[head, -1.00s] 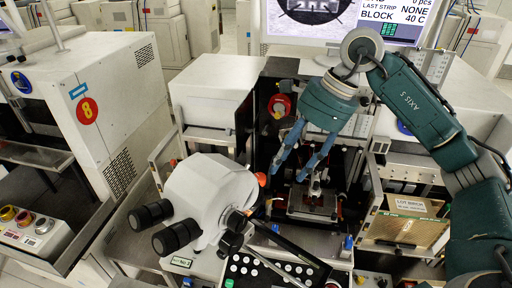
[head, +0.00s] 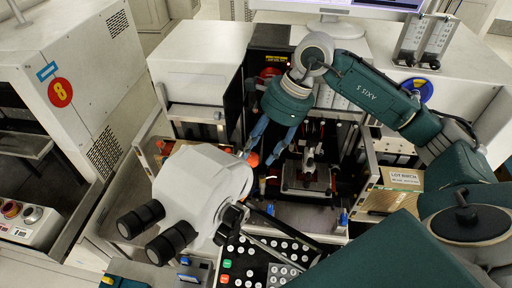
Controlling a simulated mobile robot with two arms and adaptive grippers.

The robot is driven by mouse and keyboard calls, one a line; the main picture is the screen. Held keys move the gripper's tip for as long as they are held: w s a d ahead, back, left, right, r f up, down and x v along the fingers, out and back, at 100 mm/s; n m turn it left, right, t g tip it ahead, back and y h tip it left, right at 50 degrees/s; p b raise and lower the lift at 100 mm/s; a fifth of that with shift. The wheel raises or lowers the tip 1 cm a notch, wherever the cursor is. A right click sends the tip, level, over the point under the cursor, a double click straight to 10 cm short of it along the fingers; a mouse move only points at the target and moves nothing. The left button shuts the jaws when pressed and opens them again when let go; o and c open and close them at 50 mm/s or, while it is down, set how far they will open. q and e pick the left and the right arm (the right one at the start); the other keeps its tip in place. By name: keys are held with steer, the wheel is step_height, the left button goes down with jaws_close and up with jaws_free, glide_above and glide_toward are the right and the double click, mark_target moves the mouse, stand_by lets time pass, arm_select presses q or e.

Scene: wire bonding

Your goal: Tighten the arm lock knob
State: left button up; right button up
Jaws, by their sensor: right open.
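A round orange-red knob (head: 253,159), which looks like the arm lock knob, shows just behind the white microscope head (head: 204,182). My right gripper (head: 260,158) reaches down from the upper right with its two blue fingers spread. The left fingertip is close beside the knob and the other is to its right. I cannot tell whether a finger touches it. The microscope covers the knob's lower surroundings. My left gripper is not in view.
The bonder's work stage (head: 306,178) stands right of the fingers. A black button panel (head: 262,262) lies in front. A monitor (head: 345,14) stands behind. A lot-batch box (head: 404,180) is at the right. The microscope's black eyepieces (head: 157,230) jut toward the front left.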

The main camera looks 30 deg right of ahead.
steer(key=shift+x, duration=0.95)
steer(key=shift+c, duration=0.2)
steer(key=shift+s+a, duration=0.1)
steer(key=c, duration=1.1)
steer(key=shift+o, duration=0.2)
steer(key=shift+f, duration=0.1)
steer(key=m+t+b, duration=0.1)
steer(key=m+b, duration=0.2)
steer(key=b, duration=0.1)
steer(key=shift+f, duration=0.15)
steer(key=m+b, duration=0.1)
steer(key=m+h, duration=0.1)
steer(key=shift+s+a+r+m+t+b, duration=0.15)
steer(key=shift+r+m+t+b, duration=0.15)
steer(key=shift+t+b, duration=0.1)
